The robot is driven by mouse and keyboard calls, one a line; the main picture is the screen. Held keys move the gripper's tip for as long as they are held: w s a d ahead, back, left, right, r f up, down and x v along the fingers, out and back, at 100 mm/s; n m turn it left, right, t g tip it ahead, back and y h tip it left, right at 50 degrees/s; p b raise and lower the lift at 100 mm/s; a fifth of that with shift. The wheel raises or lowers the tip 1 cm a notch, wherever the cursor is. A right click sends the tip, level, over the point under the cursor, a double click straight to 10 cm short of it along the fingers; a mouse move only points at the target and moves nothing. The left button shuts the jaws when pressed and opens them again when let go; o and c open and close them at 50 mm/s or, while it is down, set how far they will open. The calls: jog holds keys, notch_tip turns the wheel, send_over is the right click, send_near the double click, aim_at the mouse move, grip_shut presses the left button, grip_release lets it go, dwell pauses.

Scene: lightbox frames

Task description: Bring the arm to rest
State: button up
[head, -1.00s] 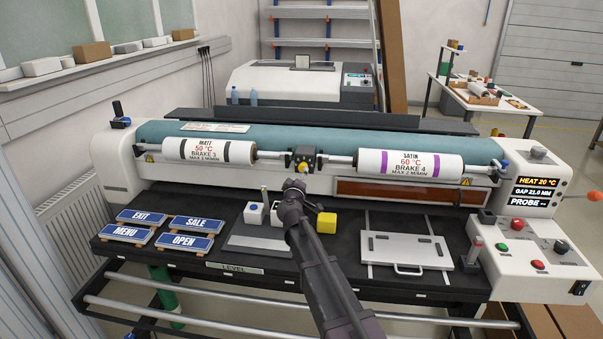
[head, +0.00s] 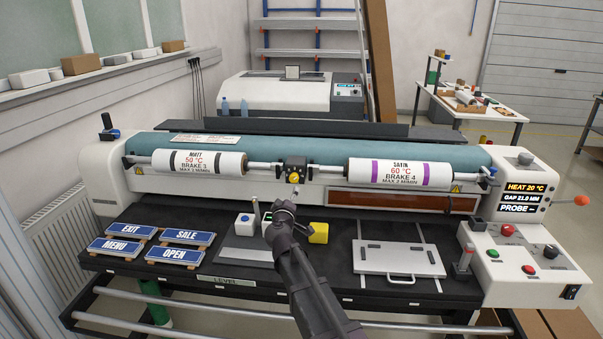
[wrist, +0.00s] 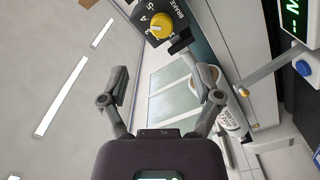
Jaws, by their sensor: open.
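My arm (head: 300,275) reaches up from the bottom middle of the head view over the black bench of the laminating machine. My gripper (wrist: 152,62) is open in the wrist view, its two fingers spread wide with nothing between them. In that view a yellow brake knob (wrist: 161,26) on a dark block is beyond the fingertips, near the right finger. The knob (head: 293,178) also shows in the head view, between the matt roll (head: 198,162) and the satin roll (head: 403,173). In the head view the fingers are small and partly hidden by my wrist.
A yellow cube (head: 318,233) and a white block (head: 245,225) stand close to my wrist. Several blue signs (head: 180,257) lie at left. A silver plate with a handle (head: 398,259) lies at right. The control panel (head: 530,262) is at far right.

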jog(key=s+d+f+m+g+h, duration=0.2)
jog(key=s+d+f+m+g, duration=0.15)
jog(key=d, duration=0.45)
jog(key=s+d+f+m+g+h, duration=0.1)
jog(key=s+d+f+m+g, duration=0.2)
jog(key=d, duration=0.5)
jog(key=s+d+f+m+g+h, duration=0.2)
jog(key=s+d+f+g, duration=0.15)
jog(key=d, duration=0.45)
jog(key=s+d+f+m+g+y, duration=0.1)
jog(key=s+d+f+g+y, duration=0.1)
jog(key=s, duration=0.7)
jog(key=s+d+f+m+g+y, duration=0.1)
jog(key=s+f+g+y, duration=0.3)
jog(key=s, duration=0.6)
jog(key=shift+s+d+f+g+p, duration=0.25)
jog(key=shift+d+f+g+p, duration=0.15)
jog(key=shift+f+g, duration=0.55)
jog(key=shift+r, duration=0.1)
